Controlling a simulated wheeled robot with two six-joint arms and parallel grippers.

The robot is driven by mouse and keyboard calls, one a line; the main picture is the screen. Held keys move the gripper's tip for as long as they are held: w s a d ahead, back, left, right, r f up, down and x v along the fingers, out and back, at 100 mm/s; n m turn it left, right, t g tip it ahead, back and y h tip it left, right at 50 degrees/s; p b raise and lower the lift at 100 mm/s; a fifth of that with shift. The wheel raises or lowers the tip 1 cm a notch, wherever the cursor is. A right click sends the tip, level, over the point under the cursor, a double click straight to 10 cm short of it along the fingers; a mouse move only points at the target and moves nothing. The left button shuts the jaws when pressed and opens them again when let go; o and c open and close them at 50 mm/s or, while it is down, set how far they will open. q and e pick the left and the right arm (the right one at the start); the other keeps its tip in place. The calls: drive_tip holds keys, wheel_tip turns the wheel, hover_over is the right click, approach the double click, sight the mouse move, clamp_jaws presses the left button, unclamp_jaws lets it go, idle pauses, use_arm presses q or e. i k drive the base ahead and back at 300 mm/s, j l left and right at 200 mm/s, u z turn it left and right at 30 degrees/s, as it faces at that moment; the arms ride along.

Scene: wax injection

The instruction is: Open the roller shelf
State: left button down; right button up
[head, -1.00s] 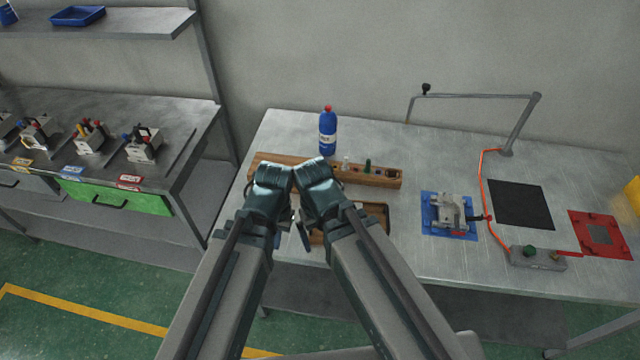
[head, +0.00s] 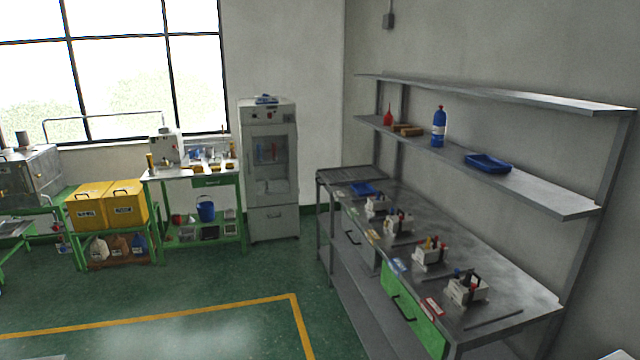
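A metal workbench (head: 505,300) with drawers runs along the right wall. Its near drawer has a green front (head: 412,312) with a black handle and looks shut. A grey drawer front (head: 352,232) with a black handle is farther along and also looks shut. Two grey shelves stand above the bench, an upper shelf (head: 480,92) and a lower shelf (head: 545,192). I cannot tell for certain which of these is the roller shelf. Neither of my grippers is in view.
Several small metal devices, one a clamp-like block (head: 468,288), stand on the bench. A grey cabinet (head: 270,220), a green-framed table (head: 212,182) and yellow boxes (head: 108,205) stand farther back. Green floor with a yellow line (head: 200,312) is open at the left.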

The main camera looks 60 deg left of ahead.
sight(331, 176)
drive_tip(key=u, duration=2.15)
drive_tip(key=i, duration=4.7)
drive_tip(key=i+j, duration=0.15)
drive_tip(key=i, duration=0.75)
drive_tip(key=z, duration=0.45)
